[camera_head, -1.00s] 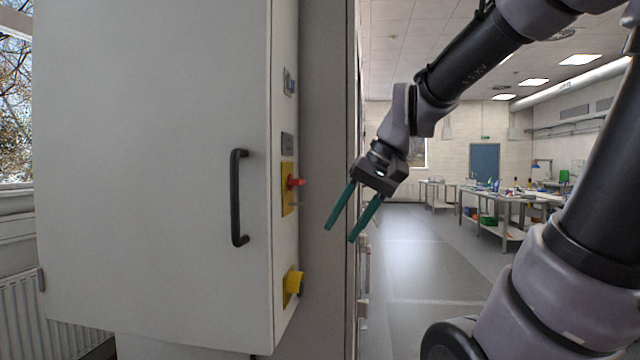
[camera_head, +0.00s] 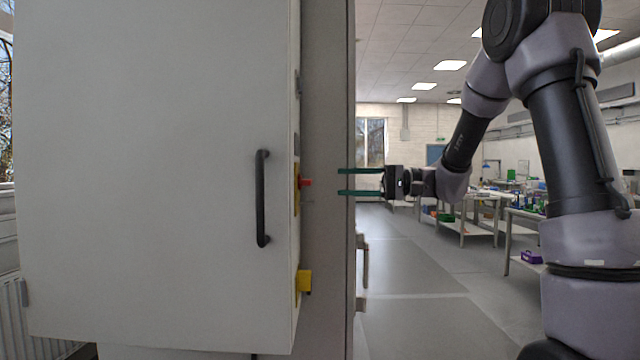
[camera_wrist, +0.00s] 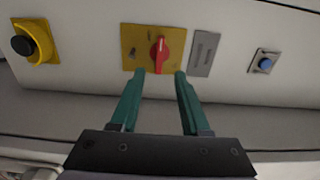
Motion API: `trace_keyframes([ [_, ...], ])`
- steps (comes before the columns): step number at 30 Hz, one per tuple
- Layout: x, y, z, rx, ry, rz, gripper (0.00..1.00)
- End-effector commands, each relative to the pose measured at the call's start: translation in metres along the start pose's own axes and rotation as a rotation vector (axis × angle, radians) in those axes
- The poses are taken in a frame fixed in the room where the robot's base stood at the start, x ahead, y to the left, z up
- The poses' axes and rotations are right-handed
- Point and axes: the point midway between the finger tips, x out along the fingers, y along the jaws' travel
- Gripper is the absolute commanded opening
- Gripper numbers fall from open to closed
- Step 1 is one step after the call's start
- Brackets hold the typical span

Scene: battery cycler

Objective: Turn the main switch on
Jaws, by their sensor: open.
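The main switch is a red rotary handle (camera_wrist: 159,54) on a yellow plate (camera_wrist: 133,42) in the wrist view. In the head view the red handle (camera_head: 306,183) sticks out from the cabinet's narrow side face. My gripper (camera_head: 341,181) is open and empty, level with the handle and to its right, pointing at it. In the wrist view the green fingertips (camera_wrist: 159,73) lie on either side of the handle's lower end in the picture. The head view shows a gap between the fingertips and the handle.
The white cabinet (camera_head: 150,170) has a black door handle (camera_head: 262,198) left of the switch. A yellow-based black knob (camera_wrist: 35,41) and a blue button (camera_wrist: 265,63) sit on the same face. A grey plate (camera_wrist: 203,53) is beside the switch. Open floor (camera_head: 400,270) lies right.

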Motion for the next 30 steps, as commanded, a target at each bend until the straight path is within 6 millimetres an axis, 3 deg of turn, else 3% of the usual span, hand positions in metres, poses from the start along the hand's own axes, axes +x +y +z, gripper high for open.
trace_keyframes([
  [6, 0.044, 0.001, 0.002, 0.000, -0.005, 0.003, 0.46],
  [12, 0.072, 0.001, 0.001, 0.001, -0.004, 0.002, 0.46],
  [25, 0.082, 0.001, 0.001, 0.001, -0.001, 0.003, 0.46],
  [28, 0.082, 0.001, 0.001, 0.001, -0.001, 0.003, 0.08],
  [29, 0.082, 0.001, 0.001, 0.001, -0.001, 0.003, 0.00],
  [30, 0.082, 0.001, 0.001, 0.001, -0.001, 0.003, 0.00],
])
